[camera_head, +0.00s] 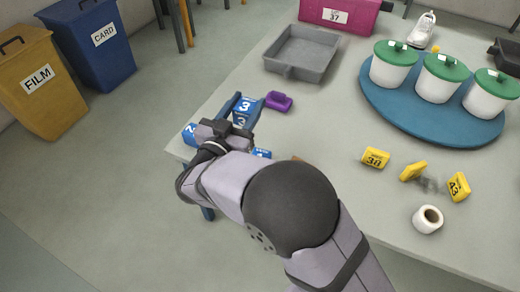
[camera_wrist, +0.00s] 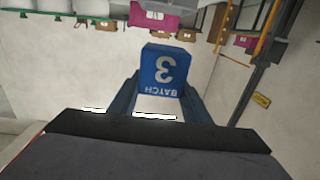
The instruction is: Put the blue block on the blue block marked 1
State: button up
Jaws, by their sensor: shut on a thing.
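My gripper (camera_head: 245,107) is shut on a blue block marked 3 (camera_head: 243,104), held near the table's left edge. In the wrist view the block (camera_wrist: 163,68) sits between the two blue fingers, its "BATCH 3" label upside down. A blue block marked 2 (camera_head: 190,133) shows at the table's left corner, partly behind my wrist. Another blue block (camera_head: 262,153) shows just past my arm, mostly hidden; its number cannot be read. I cannot make out a block marked 1.
A purple object (camera_head: 278,101) lies just right of my gripper. A grey tray (camera_head: 301,53) stands farther back. Green-lidded white pots (camera_head: 440,78) stand on a blue round board (camera_head: 378,103). Yellow number markers (camera_head: 375,158) and a white roll (camera_head: 427,219) lie to the right.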

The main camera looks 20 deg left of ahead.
jog(key=d+f, duration=0.3)
jog(key=d, duration=0.1)
jog(key=h+b, duration=0.1)
jog(key=b, duration=0.1)
send_over(259, 157)
jog(key=shift+m, duration=0.3)
jog(key=shift+w+f, duration=0.15)
jog(key=shift+f, duration=2.1)
jog(key=shift+w+f, duration=0.1)
jog(key=shift+f, duration=2.15)
jog(key=shift+f, duration=0.15)
jog(key=o, duration=1.1)
jog(key=shift+s, duration=0.15)
jog(key=s, duration=1.1)
jog(key=shift+s+p, duration=0.3)
jog(key=shift+s, duration=0.1)
